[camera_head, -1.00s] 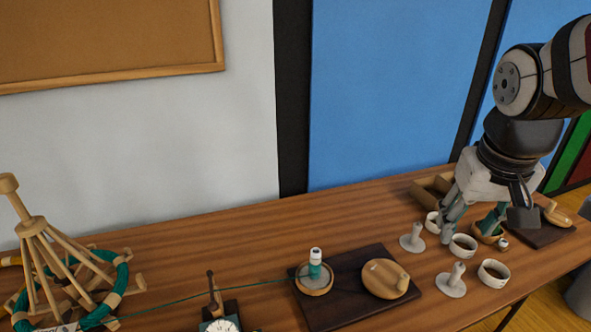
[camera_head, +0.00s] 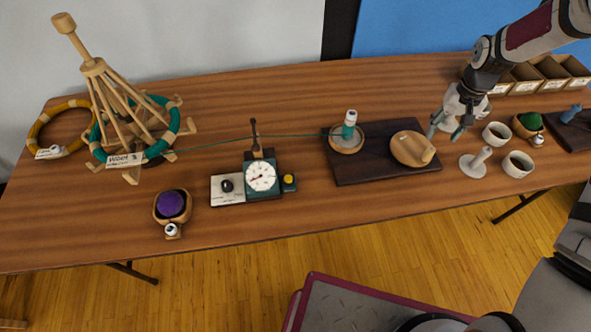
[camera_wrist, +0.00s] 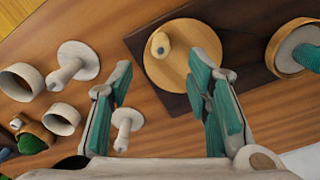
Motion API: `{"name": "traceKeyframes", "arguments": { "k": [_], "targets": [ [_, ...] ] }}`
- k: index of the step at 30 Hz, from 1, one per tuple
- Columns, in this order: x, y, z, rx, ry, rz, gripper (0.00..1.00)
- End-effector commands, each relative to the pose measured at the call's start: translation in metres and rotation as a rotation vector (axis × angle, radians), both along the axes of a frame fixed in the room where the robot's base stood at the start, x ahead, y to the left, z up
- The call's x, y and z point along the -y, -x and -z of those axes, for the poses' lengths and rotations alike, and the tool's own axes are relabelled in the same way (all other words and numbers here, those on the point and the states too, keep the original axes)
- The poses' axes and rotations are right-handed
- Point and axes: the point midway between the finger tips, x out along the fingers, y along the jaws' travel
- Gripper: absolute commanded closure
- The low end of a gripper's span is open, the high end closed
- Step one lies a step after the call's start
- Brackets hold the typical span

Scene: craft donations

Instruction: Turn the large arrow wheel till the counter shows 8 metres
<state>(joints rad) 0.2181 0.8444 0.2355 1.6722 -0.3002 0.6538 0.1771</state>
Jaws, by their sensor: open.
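A round wooden wheel with a peg knob (camera_head: 408,148) sits on the dark board (camera_head: 385,172); I see no arrow on it. In the wrist view the wheel (camera_wrist: 180,68) shows just beyond the fingers, its knob at the upper left. My gripper (camera_head: 446,128) is open and empty, above and to the right of the wheel in the head view. In the wrist view the gripper's (camera_wrist: 172,85) fingers are spread, the right one overlapping the wheel's edge. The dial counter (camera_head: 261,176) faces up; its reading is too small to tell. A teal bobbin (camera_head: 349,126) stands on its wooden disc.
Green yarn runs from the skein on the wooden swift (camera_head: 118,95) past the counter to the bobbin. White cups (camera_head: 517,164) and a pale spindle stand (camera_head: 475,163) stand close right of the wheel. A purple ball bowl (camera_head: 172,206) is at the front left.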

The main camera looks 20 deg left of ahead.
Motion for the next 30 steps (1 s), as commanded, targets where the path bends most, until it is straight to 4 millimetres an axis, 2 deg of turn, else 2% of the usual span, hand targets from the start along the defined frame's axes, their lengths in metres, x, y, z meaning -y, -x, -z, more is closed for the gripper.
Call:
{"name": "traceKeyframes", "arguments": {
  "k": [11, 30],
  "targets": [
    [0.0, -0.001, 0.029, -0.008, -0.006, 0.003, 0.55],
    [-0.001, -0.001, 0.092, -0.008, -0.006, 0.002, 0.55]
  ]
}}
